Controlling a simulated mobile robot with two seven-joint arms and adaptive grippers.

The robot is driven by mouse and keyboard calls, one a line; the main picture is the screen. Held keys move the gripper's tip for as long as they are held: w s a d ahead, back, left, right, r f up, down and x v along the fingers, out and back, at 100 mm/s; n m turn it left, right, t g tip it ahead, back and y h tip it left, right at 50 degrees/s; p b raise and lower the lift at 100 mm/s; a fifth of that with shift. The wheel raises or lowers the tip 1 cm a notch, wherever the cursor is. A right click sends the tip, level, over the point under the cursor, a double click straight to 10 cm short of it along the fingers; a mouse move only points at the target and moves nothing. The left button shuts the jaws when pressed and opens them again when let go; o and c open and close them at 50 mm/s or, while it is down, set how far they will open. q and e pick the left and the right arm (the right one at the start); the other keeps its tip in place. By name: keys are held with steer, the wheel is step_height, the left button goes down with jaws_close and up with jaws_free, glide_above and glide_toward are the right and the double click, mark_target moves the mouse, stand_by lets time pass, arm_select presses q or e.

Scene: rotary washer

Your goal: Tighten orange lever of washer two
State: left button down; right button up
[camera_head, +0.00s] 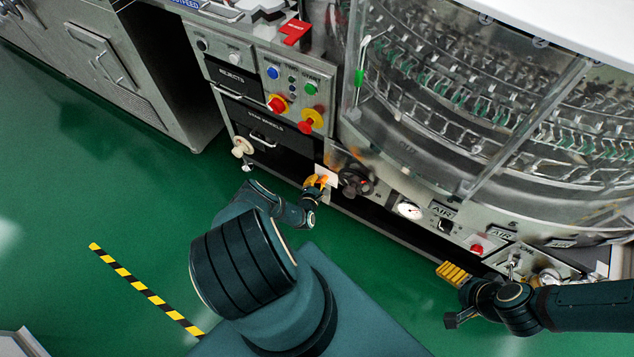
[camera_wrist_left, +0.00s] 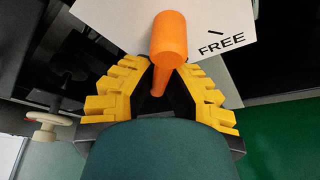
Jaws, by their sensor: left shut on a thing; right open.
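The orange lever (camera_wrist_left: 168,42) shows large in the left wrist view, in front of a white plate (camera_wrist_left: 115,20) marked FREE. My left gripper (camera_wrist_left: 160,75) has its yellow fingers on either side of the lever's stem and is shut on it. In the head view my left gripper (camera_head: 316,183) is at the washer's lower front, beside the white plate, and covers most of the lever. My right gripper (camera_head: 455,274) is open and empty at the lower right, in front of the washer's lower panel.
A dark round knob (camera_head: 356,180) sits just right of the lever, with a pressure gauge (camera_head: 409,210) further right. A cream handwheel (camera_head: 242,147) is to the left; it also shows in the left wrist view (camera_wrist_left: 47,127). Green floor (camera_head: 130,200) is open at the left.

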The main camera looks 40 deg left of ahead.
arm_select(q)
steer(key=shift+r, duration=0.1)
steer(key=c, duration=1)
jaws_free()
steer(key=shift+s, duration=0.1)
steer(key=v, duration=1.1)
steer(key=shift+s+d+r, duration=0.1)
steer(key=shift+s+d, duration=0.1)
steer(key=shift+s, duration=0.1)
